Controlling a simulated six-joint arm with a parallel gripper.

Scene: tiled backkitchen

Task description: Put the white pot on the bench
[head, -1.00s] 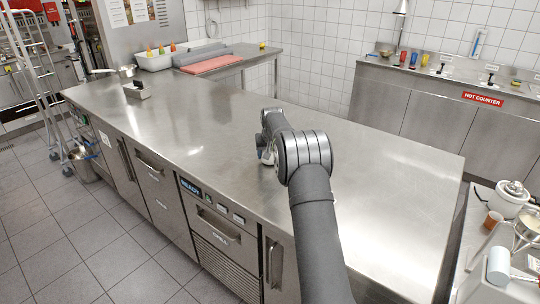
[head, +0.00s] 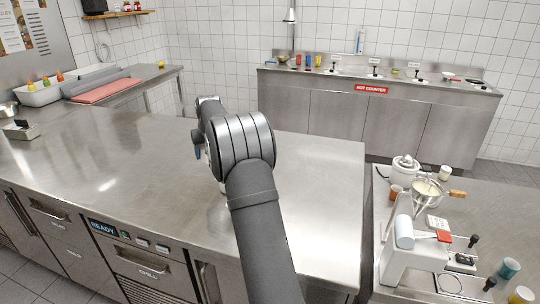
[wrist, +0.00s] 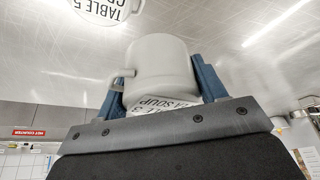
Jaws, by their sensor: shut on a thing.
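The white pot (wrist: 160,70) is between the two blue fingers of my gripper (wrist: 162,88) in the wrist view. It has a small handle or spout on its left, and a lettered label ending in "SOUP" shows near the gripper's palm. In the head view my gripper (head: 199,150) is over the steel bench (head: 310,200), mostly hidden behind my own arm. I cannot tell whether the pot touches the bench.
A white round lettered shape (wrist: 102,8) shows at the wrist view's top edge; I cannot tell whether it is a reflection. A side table (head: 485,195) at right holds a white lidded cooker (head: 404,169) and a white machine (head: 405,245). The bench's right part is clear.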

